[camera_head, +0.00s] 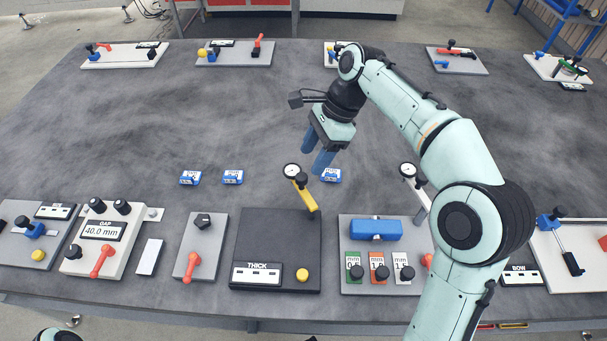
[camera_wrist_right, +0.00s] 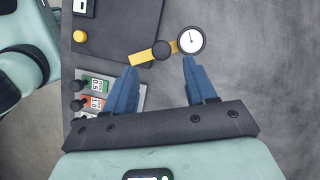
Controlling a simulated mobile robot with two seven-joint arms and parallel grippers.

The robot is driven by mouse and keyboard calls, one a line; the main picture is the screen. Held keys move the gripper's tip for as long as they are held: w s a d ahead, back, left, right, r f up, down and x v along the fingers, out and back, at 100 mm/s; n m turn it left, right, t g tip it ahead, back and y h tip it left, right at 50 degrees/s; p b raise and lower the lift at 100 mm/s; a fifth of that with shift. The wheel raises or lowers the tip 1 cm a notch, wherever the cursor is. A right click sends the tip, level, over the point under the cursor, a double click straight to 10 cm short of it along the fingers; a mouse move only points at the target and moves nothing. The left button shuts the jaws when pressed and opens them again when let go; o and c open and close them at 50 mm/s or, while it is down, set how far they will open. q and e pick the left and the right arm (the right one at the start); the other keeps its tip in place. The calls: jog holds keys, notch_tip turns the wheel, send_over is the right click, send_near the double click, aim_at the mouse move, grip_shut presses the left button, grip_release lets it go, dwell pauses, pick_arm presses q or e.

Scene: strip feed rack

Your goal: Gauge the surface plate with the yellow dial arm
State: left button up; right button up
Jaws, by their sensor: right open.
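The yellow dial arm (camera_head: 306,198) reaches back from the far right edge of the dark plate marked THICK (camera_head: 270,235), which I take as the surface plate. It carries a black knob and a round white dial (camera_head: 291,170). In the right wrist view the yellow arm (camera_wrist_right: 140,58) lies across the gap ahead of the fingers, with its dial (camera_wrist_right: 190,40) beyond the right-hand fingertip. My right gripper (camera_head: 315,158) is open and empty, its blue fingers pointing down just behind the dial arm. Whether they touch it I cannot tell. My left gripper is out of view.
A grey block with a blue piece and several gauge tabs (camera_head: 374,253) stands right of the plate. A second, white dial arm (camera_head: 417,190) is near my right forearm. Small blue boxes (camera_head: 233,177) lie behind. The middle of the table is clear; other fixtures line the far edge.

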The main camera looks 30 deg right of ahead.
aim_at(302, 176)
jog(key=b+x, duration=0.1)
jog(key=x, duration=0.5)
jog(key=shift+w+f, duration=0.1)
jog(key=shift+f, duration=0.1)
jog(key=shift+c, duration=0.3)
grip_shut()
